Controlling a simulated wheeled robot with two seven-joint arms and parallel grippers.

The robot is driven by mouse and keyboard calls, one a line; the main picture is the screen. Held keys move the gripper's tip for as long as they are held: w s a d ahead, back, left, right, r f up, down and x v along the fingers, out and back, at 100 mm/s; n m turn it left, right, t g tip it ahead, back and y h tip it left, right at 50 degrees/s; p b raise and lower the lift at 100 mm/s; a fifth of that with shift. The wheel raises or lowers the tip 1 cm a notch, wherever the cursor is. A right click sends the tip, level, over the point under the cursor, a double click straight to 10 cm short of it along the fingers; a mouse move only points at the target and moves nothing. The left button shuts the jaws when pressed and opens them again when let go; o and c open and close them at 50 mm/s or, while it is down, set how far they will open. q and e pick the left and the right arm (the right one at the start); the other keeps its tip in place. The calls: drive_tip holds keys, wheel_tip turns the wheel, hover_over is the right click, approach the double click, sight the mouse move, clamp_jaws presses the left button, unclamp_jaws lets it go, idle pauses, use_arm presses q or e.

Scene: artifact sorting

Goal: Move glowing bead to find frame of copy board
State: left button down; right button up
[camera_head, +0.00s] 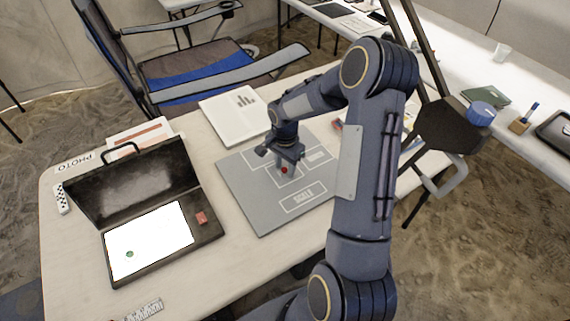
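The copy board (262,213) is a flat grey board with white-outlined frames, one of them marked SCALE, lying on the table. My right gripper (285,171) points down over the middle of the board, with a small red bead (284,170) between its close-set fingertips. Its fingers partly hide the bead and the frame beneath; whether the bead touches the board I cannot tell. A small green bead (129,254) lies on the bright white panel (150,240) in the open black case at the left. My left gripper is not in view.
The open black case (135,185) has its lid raised; a small red block (201,218) sits on its right edge. A white sheet or booklet (235,115) lies behind the board. A folding chair (200,65) stands beyond the table.

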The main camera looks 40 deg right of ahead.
sight(285, 167)
drive_tip(key=shift+r+p, duration=0.3)
drive_tip(key=shift+r, duration=0.4)
drive_tip(key=s+a+r+n+t, duration=0.1)
drive_tip(key=s+a+r+n, duration=0.15)
drive_tip(key=r, duration=0.55)
drive_tip(key=s+a+r+n, duration=0.1)
drive_tip(key=s+a+r, duration=0.15)
drive_tip(key=r, duration=0.65)
drive_tip(key=s+a+r+n+t+y, duration=0.1)
drive_tip(key=s+a+n+t+y, duration=0.1)
drive_tip(key=s+a+n, duration=0.3)
drive_tip(key=s+a+r+n+t+y, duration=0.1)
drive_tip(key=s+a+n, duration=0.4)
drive_tip(key=s, duration=0.7)
drive_tip(key=shift+a+r+t+y, duration=0.15)
drive_tip(key=shift+a+t+y, duration=0.25)
drive_tip(key=shift+a+t, duration=0.55)
drive_tip(key=shift+a+n, duration=0.1)
drive_tip(key=shift+n, duration=0.15)
